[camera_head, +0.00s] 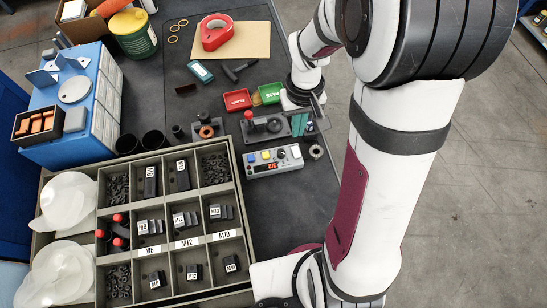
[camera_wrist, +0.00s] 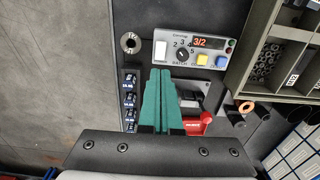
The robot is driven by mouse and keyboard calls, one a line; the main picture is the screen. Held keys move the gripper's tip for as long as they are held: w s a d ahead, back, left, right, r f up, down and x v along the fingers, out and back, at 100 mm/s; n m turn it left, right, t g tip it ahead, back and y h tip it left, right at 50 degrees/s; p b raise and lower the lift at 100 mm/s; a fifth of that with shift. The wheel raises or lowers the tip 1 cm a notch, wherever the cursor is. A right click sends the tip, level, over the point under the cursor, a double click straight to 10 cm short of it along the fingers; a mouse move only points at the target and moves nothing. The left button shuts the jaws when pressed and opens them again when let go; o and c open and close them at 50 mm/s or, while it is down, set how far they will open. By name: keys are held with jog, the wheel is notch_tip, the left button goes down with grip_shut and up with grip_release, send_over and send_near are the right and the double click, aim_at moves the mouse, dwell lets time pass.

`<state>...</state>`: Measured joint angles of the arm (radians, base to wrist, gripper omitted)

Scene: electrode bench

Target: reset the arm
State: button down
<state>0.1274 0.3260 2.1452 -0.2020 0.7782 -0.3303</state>
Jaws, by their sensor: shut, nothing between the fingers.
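My gripper (camera_head: 300,124) is over the dark bench mat, at the right of the small black fixture with a red knob (camera_head: 264,125). In the wrist view my gripper's teal fingers (camera_wrist: 161,72) lie together, shut and empty. Their tips point toward the grey control box (camera_wrist: 190,50), whose display reads 3/2. The box also shows in the head view (camera_head: 273,160). The fingers and the wrist plate hide part of the fixture in the wrist view. My arm comes in from the right of the head view and covers the bench's right edge.
A red tray (camera_head: 237,99) and a green tray (camera_head: 270,93) lie behind the fixture. A metal ring (camera_head: 316,151) lies near the bench edge. A compartment organizer (camera_head: 240,195) fills the front left. A blue cabinet (camera_head: 92,135) stands behind it. Bare mat lies right of the organizer.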

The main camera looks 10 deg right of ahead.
dwell(0.3)
jog(key=s+a+r+m+y, duration=0.1)
jog(key=s+a+r+m, duration=0.1)
jog(key=s+r, duration=0.3)
jog(key=s+a+r+m, duration=0.3)
jog(key=s+a+r, duration=0.2)
jog(key=s, duration=0.9)
jog(key=shift+a+r+m+y, duration=0.3)
jog(key=shift+r+y, duration=0.1)
jog(key=shift+r, duration=0.05)
